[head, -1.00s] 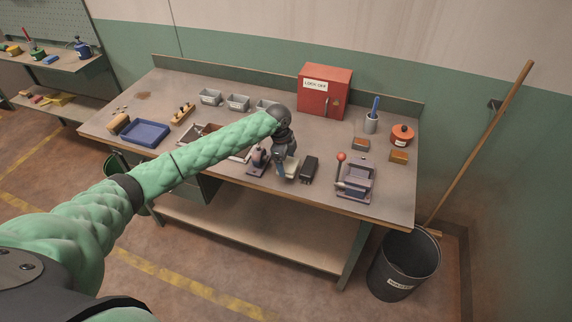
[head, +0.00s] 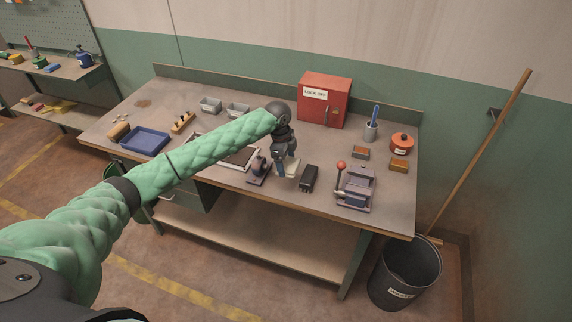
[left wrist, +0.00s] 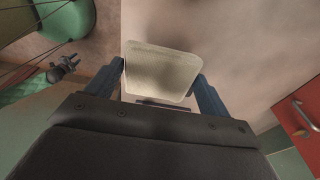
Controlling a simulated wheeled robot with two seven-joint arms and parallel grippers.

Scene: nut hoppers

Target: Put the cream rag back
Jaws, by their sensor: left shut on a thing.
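The cream rag (head: 292,169) is a small pale, flat piece, partly hidden by my gripper in the head view. In the left wrist view the rag (left wrist: 160,72) spans the space between the two blue fingers. My left gripper (head: 284,167) points down over the front middle of the workbench (head: 240,200) and is shut on the rag. It also shows in the left wrist view (left wrist: 157,78). The rag appears to be held above the bench top.
A black block (head: 309,178) lies right of the gripper, and a dark clamp-like tool (head: 258,168) stands left of it. A press with a red knob (head: 355,190) is farther right. A red lock-off box (head: 324,100) stands behind. A bin (head: 405,272) is on the floor.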

